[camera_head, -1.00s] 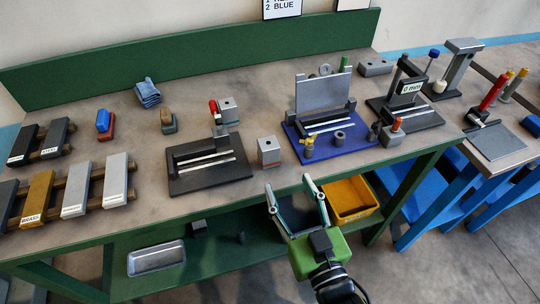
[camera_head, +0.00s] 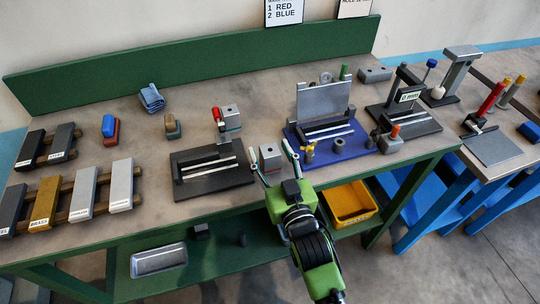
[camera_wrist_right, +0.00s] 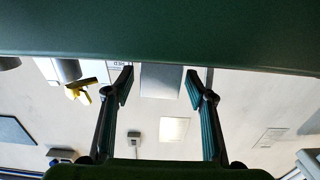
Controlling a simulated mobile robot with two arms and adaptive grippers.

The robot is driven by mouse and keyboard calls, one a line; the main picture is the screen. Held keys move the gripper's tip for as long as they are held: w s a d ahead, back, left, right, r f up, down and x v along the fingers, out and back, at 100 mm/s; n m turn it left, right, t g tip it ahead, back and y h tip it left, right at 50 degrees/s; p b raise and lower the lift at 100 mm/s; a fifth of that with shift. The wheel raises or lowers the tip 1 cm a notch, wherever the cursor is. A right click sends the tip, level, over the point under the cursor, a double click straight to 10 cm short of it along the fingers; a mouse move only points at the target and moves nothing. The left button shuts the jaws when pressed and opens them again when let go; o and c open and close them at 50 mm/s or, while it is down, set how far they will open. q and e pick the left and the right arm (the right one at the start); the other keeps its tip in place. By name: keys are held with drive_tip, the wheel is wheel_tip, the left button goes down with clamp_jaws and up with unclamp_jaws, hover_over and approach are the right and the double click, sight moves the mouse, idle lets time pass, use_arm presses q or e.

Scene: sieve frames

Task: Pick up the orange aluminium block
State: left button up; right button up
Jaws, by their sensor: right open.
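A small grey metal block (camera_head: 270,157) with a reddish-orange stripe low on its face stands at the front edge of the green workbench. It is the best match for the orange aluminium block. My right gripper (camera_head: 270,158) is open, its fingertips at the left and right of this block. In the right wrist view, a plain grey block (camera_wrist_right: 162,81) shows between the open fingertips (camera_wrist_right: 160,80), against the green bench edge. I cannot tell whether the fingers flank it or stop short. My left gripper is not in view.
A black fixture (camera_head: 212,176) stands left of the block, a blue fixture plate (camera_head: 334,151) with a yellow knob right. A block with an orange top (camera_head: 391,140) is further right. A yellow bin (camera_head: 350,203) sits below the bench.

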drive_tip(key=shift+w+a, duration=0.15)
drive_tip(key=shift+w, duration=0.2)
clamp_jaws()
drive_tip(key=shift+r, duration=0.1)
